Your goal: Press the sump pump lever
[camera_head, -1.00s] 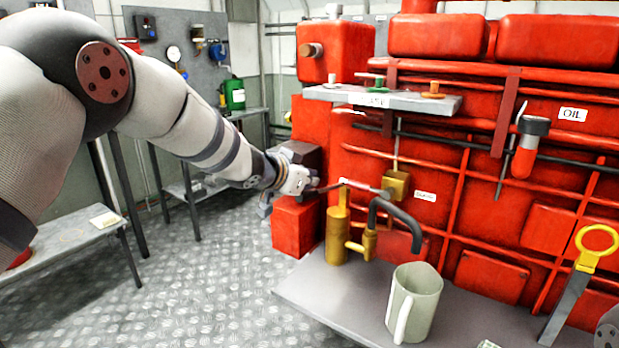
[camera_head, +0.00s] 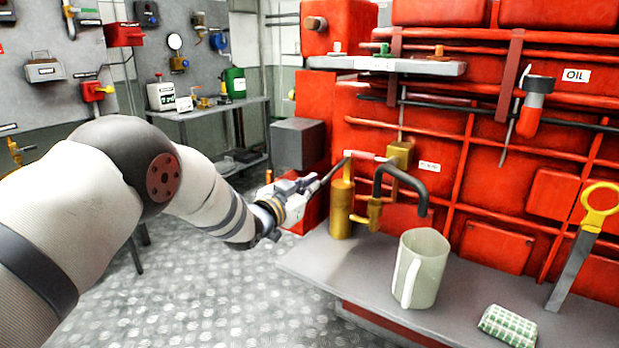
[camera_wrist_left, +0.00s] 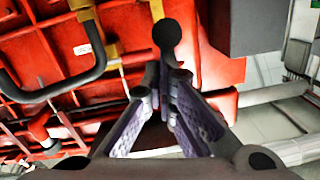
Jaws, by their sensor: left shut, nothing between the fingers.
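The brass sump pump (camera_head: 341,208) stands on the grey bench, with a black curved spout (camera_head: 412,186). A lever (camera_head: 368,156) with a reddish part crosses its top. A thin dark rod slopes down left from there to my left gripper (camera_head: 316,184). My left gripper is shut and empty, just left of the pump. In the left wrist view, the shut fingertips (camera_wrist_left: 166,68) are just below a black ball (camera_wrist_left: 167,33) in the picture. I cannot tell whether they touch it. My right gripper is out of view.
A pale jug (camera_head: 422,270) stands below the spout. A green checked cloth (camera_head: 508,326) lies at the bench (camera_head: 470,300) front. A grey box (camera_head: 298,145) is behind my left gripper. Floor at left is open.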

